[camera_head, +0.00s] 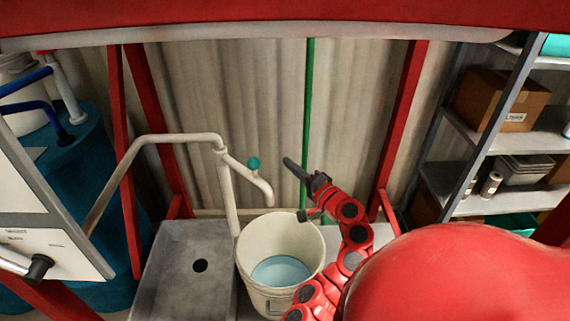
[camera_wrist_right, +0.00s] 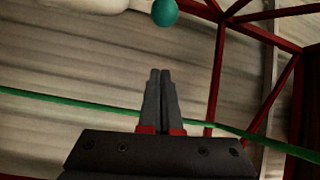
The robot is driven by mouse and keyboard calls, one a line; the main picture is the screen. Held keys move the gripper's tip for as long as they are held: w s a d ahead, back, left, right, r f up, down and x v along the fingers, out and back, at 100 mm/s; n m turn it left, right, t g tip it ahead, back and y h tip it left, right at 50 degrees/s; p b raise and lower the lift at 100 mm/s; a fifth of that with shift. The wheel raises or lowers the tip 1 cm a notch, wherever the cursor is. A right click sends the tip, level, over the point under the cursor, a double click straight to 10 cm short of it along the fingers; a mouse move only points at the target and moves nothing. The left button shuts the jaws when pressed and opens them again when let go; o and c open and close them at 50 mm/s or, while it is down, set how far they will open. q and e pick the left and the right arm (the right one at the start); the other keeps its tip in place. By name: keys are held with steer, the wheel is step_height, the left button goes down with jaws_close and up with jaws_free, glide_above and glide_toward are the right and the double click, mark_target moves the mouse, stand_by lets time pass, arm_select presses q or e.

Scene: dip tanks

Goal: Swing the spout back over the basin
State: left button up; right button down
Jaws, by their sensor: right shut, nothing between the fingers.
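The spout (camera_head: 248,177) is a cream-white pipe with a teal ball knob (camera_head: 253,163) on it. It points right from an upright pipe, and its bent-down end is over a white bucket (camera_head: 250,262) holding pale blue water. The basin (camera_head: 170,268), a grey metal sink with a dark drain hole, is left of the bucket. My right gripper (camera_head: 290,166) is shut and empty, to the right of the knob and apart from it. In the right wrist view the closed fingertips (camera_wrist_right: 160,74) show below the knob (camera_wrist_right: 165,12). My left gripper is not in view.
A long pipe (camera_head: 128,157) runs from the upright pipe down to the left. A white panel (camera_head: 50,253) stands at left. Red posts (camera_head: 405,118) and a thin green pole (camera_head: 309,110) stand behind. A shelf with a cardboard box (camera_head: 497,100) is at right.

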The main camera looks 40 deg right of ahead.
steer(key=w+a+p, duration=0.3)
steer(key=w+p, duration=0.1)
steer(key=w, duration=0.2)
steer(key=shift+w+a+f, duration=0.15)
steer(key=shift+w+a, duration=0.15)
steer(key=shift+w, duration=0.05)
steer(key=shift+a, duration=0.1)
